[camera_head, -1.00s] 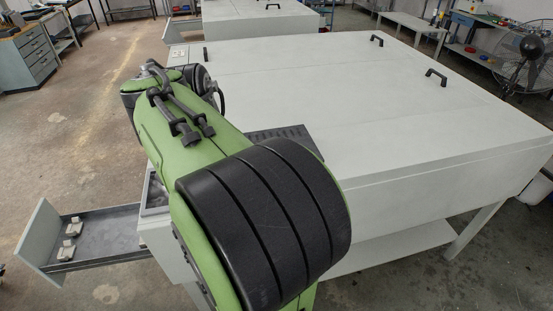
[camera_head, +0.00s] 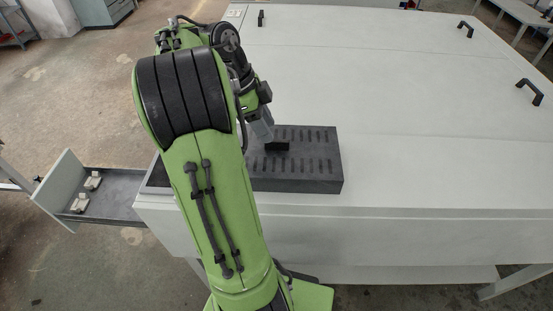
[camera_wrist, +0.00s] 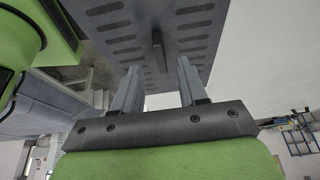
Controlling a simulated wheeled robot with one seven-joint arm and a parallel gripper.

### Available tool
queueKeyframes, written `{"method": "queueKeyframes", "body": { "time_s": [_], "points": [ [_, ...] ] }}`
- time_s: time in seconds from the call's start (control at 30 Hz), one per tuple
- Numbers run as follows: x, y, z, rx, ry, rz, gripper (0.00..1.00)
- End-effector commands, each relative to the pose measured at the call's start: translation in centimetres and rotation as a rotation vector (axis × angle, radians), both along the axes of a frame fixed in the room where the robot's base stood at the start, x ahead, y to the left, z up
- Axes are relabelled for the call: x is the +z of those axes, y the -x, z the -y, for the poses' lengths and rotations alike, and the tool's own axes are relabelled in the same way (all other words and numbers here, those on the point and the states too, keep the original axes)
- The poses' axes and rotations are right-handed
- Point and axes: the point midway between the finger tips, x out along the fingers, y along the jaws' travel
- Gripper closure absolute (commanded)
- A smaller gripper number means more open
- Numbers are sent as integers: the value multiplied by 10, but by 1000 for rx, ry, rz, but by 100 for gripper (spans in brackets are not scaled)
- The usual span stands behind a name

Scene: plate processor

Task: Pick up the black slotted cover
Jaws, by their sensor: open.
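The black slotted cover (camera_head: 318,168) lies on the white machine top near its front left edge, partly hidden behind my arm in the head view. It has rows of slots and a raised black handle (camera_head: 278,146) on top. In the wrist view the cover (camera_wrist: 196,22) fills the upper middle, with its bar-shaped handle (camera_wrist: 158,52) just ahead of the fingertips. My gripper (camera_wrist: 156,78) is open and empty, its two fingers apart either side of the handle's line. In the head view my gripper (camera_head: 262,130) is above the cover, close to the handle.
The white machine top (camera_head: 400,110) is broad and clear to the right, with black handles (camera_head: 530,92) on it. An open drawer (camera_head: 110,190) holding small pale parts (camera_head: 93,180) sticks out at the left. A dark recess (camera_head: 156,178) lies beside the cover, partly hidden by my arm.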

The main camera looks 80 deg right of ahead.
Motion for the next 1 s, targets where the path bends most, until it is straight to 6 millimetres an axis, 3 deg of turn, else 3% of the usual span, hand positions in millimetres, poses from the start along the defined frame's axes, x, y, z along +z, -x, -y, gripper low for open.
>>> {"method": "queueKeyframes", "body": {
  "time_s": [0.2, 0.47, 0.77, 1.0],
  "points": [
    [-37, 19, 4, -1, -2, -1, 57],
    [-40, 20, 5, 1, 1, 0, 57],
    [-40, 20, 5, 1, 0, 0, 100],
    [-40, 20, 5, 1, 0, 0, 100]
  ]
}}
